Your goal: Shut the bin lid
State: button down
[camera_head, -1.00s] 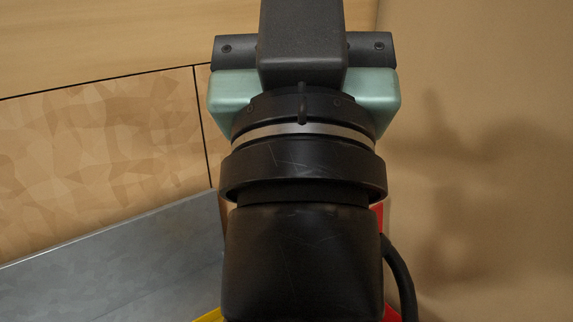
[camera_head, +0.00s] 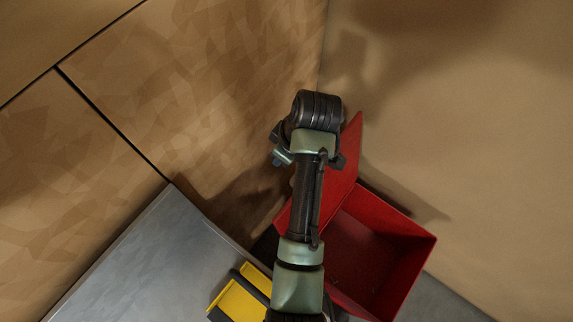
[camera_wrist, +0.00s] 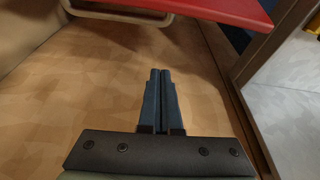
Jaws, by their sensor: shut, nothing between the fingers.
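The red bin (camera_head: 378,250) is at the lower right in the head view, its top open so the inside shows. Its red lid (camera_head: 345,185) stands raised along the bin's left side, partly hidden behind my arm. In the wrist view, a red panel that looks like the lid (camera_wrist: 215,8) crosses the top, with a pale bar under its left part. My gripper (camera_wrist: 160,74) is shut and empty, its fingers together and pointing towards the tan wall below the red panel. I see a gap between fingertips and panel in the picture. In the head view the fingers are hidden.
A grey metal surface (camera_head: 150,265) lies at the left, with a yellow object (camera_head: 240,300) at its right edge beside my arm. Tan panelled walls (camera_head: 190,90) close in the left and back, and a plain wall (camera_head: 470,130) the right.

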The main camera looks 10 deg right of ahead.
notch_tip(320, 180, down, 7)
jog(key=s+d+p, duration=0.1)
jog(key=p, duration=0.1)
jog(key=shift+p, duration=0.4)
jog(key=shift+s+d+r, duration=0.1)
jog(key=shift+d, duration=0.1)
